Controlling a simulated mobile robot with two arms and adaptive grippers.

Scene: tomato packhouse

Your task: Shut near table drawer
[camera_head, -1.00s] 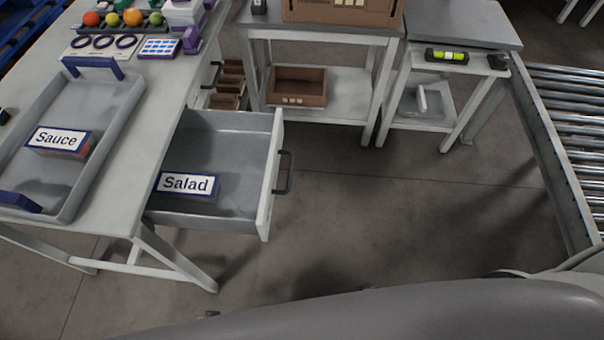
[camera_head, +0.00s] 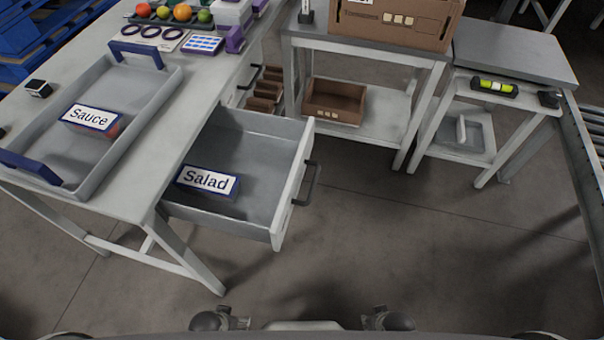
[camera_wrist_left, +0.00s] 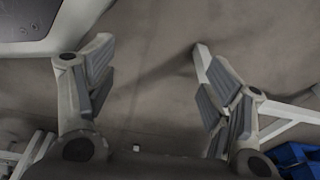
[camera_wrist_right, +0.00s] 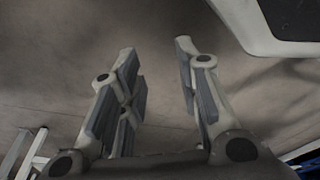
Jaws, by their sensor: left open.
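The near table drawer (camera_head: 278,210) is pulled well out from the right side of the grey table (camera_head: 150,185). It is a grey box with a pale front and a dark bar handle (camera_head: 308,184). A block labelled "Salad" (camera_head: 207,181) lies inside. My left gripper (camera_wrist_left: 150,55) is open and empty in its wrist view, with bare floor between its fingers. My right gripper (camera_wrist_right: 156,50) is also open and empty over floor, its fingers closer together. Neither gripper touches the drawer. In the head view only small parts of mine show at the bottom edge.
A grey tray (camera_head: 160,92) with a "Sauce" block (camera_head: 90,118) stands on the table. Behind are a shelf table (camera_head: 375,110) with a brown bin (camera_head: 335,101), and a smaller stand (camera_head: 530,60). A roller conveyor (camera_head: 590,125) is at right. Floor before the handle is clear.

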